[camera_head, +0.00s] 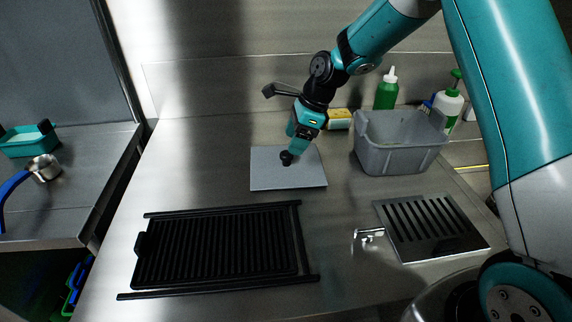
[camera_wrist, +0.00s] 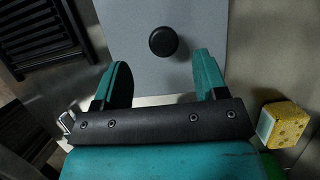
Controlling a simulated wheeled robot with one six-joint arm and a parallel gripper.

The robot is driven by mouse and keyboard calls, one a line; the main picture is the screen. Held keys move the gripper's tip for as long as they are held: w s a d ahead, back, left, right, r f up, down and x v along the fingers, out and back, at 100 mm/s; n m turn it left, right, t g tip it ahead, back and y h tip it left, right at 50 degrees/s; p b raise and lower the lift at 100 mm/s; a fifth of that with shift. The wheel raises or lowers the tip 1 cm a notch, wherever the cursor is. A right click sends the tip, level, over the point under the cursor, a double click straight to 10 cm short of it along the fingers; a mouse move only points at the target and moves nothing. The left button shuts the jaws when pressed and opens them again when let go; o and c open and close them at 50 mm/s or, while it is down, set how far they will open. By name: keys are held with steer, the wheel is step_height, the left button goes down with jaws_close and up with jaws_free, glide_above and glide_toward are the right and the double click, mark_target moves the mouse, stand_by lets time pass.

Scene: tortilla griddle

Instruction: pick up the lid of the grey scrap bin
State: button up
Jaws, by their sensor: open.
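The lid (camera_head: 264,177) is a flat grey panel with a round black knob (camera_head: 286,158), lying flat on the steel counter. The grey scrap bin (camera_head: 400,160) stands open to its right. My gripper (camera_head: 296,151) is over the lid, close to the knob. In the wrist view the lid (camera_wrist: 205,25) fills the top middle and its knob (camera_wrist: 163,41) sits just beyond the fingertips, roughly between their lines. My gripper (camera_wrist: 160,70) is open and empty there. In the head view a finger partly overlaps the knob, so I cannot tell the exact gap.
A black ribbed griddle plate (camera_head: 215,245) lies in front. A slotted steel plate (camera_head: 435,228) lies at right. A yellow sponge (camera_head: 339,119), a green bottle (camera_head: 386,92) and a white spray bottle (camera_head: 448,104) stand at the back. Left of the lid the counter is clear.

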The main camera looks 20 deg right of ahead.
mark_target(286, 154)
steer(key=shift+p+x, duration=0.55)
steer(key=shift+x, duration=2.45)
steer(key=shift+w, duration=0.2)
steer(key=c, duration=1)
steer(key=shift+c, duration=0.4)
steer(key=shift+r, duration=0.1)
